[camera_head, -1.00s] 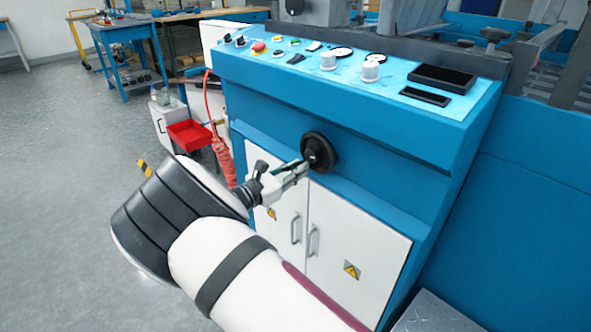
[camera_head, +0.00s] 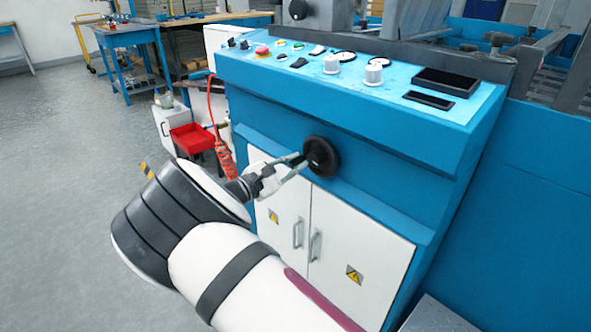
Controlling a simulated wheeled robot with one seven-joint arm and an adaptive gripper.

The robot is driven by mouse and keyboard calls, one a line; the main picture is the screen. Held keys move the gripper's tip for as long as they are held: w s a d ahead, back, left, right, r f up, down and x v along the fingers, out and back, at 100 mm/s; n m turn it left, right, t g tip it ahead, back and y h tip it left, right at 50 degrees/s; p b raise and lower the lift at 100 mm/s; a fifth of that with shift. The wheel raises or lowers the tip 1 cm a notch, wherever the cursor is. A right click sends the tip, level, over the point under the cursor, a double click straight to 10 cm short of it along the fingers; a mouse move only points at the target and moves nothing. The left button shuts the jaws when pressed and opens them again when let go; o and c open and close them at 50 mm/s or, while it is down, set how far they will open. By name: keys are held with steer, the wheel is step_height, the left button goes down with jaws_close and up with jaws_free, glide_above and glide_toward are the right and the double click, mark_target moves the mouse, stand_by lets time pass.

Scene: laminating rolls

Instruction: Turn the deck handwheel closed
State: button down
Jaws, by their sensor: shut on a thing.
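The deck handwheel (camera_head: 322,157) is a black round wheel on the blue front panel of the machine, below the control deck. My gripper (camera_head: 300,160) reaches it from the left, with its fingertips at the wheel's left rim. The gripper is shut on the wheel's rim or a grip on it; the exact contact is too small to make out. My white and black arm comes up from the bottom of the view.
The control deck (camera_head: 400,88) above carries knobs, buttons and a black tray. White cabinet doors (camera_head: 350,240) with handles lie below the wheel. A red bin (camera_head: 192,138) and an orange coiled hose (camera_head: 226,160) are at left. The grey floor at left is clear.

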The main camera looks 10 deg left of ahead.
mark_target(305, 143)
steer(key=r+m, duration=0.1)
steer(key=m, duration=0.1)
steer(key=m+b, duration=0.1)
steer(key=r+m, duration=0.1)
steer(key=m, duration=0.1)
steer(key=shift+w+a+r+m, duration=0.15)
steer(key=shift+a+r+m, duration=0.1)
steer(key=shift+r+m, duration=0.05)
steer(key=m+b, duration=0.1)
steer(key=r+m+b, duration=0.1)
steer(key=m, duration=0.1)
steer(key=r+m+b, duration=0.1)
steer(key=m, duration=0.1)
steer(key=shift+s+d+r, duration=0.1)
steer(key=shift+s+d, duration=0.1)
steer(key=shift+d, duration=0.1)
steer(key=shift+r, duration=0.1)
steer(key=c, duration=1.5)
jaws_free()
steer(key=v, duration=1.2)
